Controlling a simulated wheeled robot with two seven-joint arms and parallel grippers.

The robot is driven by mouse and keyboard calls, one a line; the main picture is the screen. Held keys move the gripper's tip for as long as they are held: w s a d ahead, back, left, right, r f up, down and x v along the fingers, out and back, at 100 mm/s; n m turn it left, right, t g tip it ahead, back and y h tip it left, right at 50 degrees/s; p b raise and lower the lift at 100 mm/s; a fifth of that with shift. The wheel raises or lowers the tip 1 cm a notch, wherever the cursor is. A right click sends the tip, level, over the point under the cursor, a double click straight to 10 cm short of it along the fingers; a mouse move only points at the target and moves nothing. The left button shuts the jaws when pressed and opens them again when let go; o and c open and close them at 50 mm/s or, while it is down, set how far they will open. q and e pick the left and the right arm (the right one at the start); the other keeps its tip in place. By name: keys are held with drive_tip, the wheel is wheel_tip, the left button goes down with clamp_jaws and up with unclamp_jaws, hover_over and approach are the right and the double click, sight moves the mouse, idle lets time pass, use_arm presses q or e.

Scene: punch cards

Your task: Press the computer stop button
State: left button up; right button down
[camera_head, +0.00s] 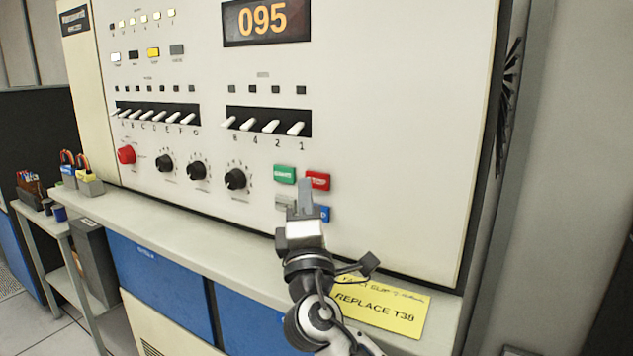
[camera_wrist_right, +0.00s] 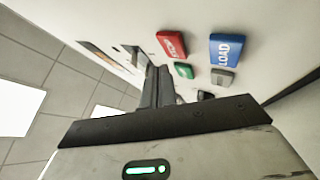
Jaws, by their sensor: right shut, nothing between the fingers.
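Four buttons sit on the lower right of the cream computer panel (camera_head: 400,140): green (camera_head: 284,174), red (camera_head: 318,180), grey (camera_head: 284,201) and blue (camera_head: 323,214). The wrist view also shows the red button (camera_wrist_right: 172,45), the blue LOAD button (camera_wrist_right: 226,50), the green button (camera_wrist_right: 184,71) and the grey button (camera_wrist_right: 222,77). The red button's lettering is too small to read surely. My right gripper (camera_head: 305,187) is shut and empty, in front of these buttons. Its fingers (camera_wrist_right: 157,83) point toward the panel; I cannot tell whether they touch it. My left gripper is out of view.
Black knobs (camera_head: 235,179), a round red knob (camera_head: 126,155) and white toggle switches (camera_head: 270,126) are left of the buttons. A display (camera_head: 265,20) reads 095.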

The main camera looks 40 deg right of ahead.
drive_tip(key=a, duration=0.1)
drive_tip(key=s+a, duration=0.1)
drive_tip(key=a, duration=0.2)
drive_tip(key=shift+s, duration=0.35)
idle(0.6)
